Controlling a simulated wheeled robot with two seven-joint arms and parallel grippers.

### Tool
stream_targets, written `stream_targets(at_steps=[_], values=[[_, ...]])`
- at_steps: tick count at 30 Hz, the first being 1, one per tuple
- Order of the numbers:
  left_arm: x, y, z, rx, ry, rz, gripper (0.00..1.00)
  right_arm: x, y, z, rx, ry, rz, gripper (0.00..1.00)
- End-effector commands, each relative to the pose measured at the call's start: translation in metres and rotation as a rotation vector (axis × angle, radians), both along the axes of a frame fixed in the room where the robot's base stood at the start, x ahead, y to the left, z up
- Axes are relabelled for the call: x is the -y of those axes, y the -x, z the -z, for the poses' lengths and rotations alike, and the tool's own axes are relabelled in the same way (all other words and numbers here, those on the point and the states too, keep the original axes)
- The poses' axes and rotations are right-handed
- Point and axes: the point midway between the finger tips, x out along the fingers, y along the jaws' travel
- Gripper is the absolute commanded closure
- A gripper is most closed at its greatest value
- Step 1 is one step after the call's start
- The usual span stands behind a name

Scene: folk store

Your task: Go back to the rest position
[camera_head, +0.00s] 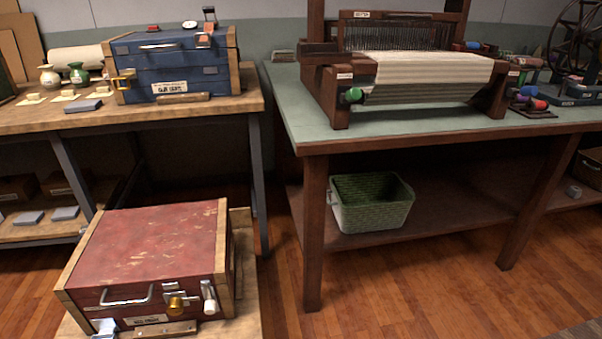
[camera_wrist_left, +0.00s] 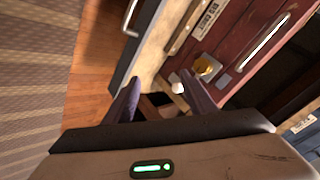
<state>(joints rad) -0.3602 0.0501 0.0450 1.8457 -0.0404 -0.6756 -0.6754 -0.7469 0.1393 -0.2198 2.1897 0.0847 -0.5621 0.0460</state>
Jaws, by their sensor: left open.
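My left gripper (camera_wrist_left: 160,88) shows in the left wrist view, with its two dark fingers apart and nothing clearly held between them. Beyond the fingers is a red wooden chest (camera_wrist_left: 240,50), with a brass knob (camera_wrist_left: 207,67) and a white-tipped lever (camera_wrist_left: 178,88) close to the fingertips in the picture. I cannot tell whether a finger touches the lever. The head view shows the red chest (camera_head: 150,245) closed on a low wooden stand at the lower left. Neither gripper shows in the head view.
A blue chest (camera_head: 175,65) stands on the wooden bench (camera_head: 215,106) at the left. A loom (camera_head: 400,60) stands on the green-topped table (camera_head: 300,115); a green basket (camera_head: 370,215) sits on its lower shelf. Open wooden floor (camera_head: 410,290) lies at the lower right.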

Motion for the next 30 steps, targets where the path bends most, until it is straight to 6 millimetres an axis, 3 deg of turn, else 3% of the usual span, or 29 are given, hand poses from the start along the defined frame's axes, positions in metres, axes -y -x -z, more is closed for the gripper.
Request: stream_targets(at_steps=[6, 21, 30], values=[[0.034, 0.065, -0.032, -0.200, 0.209, -0.166, 0.49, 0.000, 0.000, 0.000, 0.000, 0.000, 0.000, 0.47], [0.068, 0.172, -0.087, -0.468, 0.393, -0.428, 0.49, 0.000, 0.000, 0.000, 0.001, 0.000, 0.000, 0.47], [0.091, 0.148, -0.068, -0.359, 0.484, -0.365, 0.49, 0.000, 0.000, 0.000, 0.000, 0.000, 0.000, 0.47]])
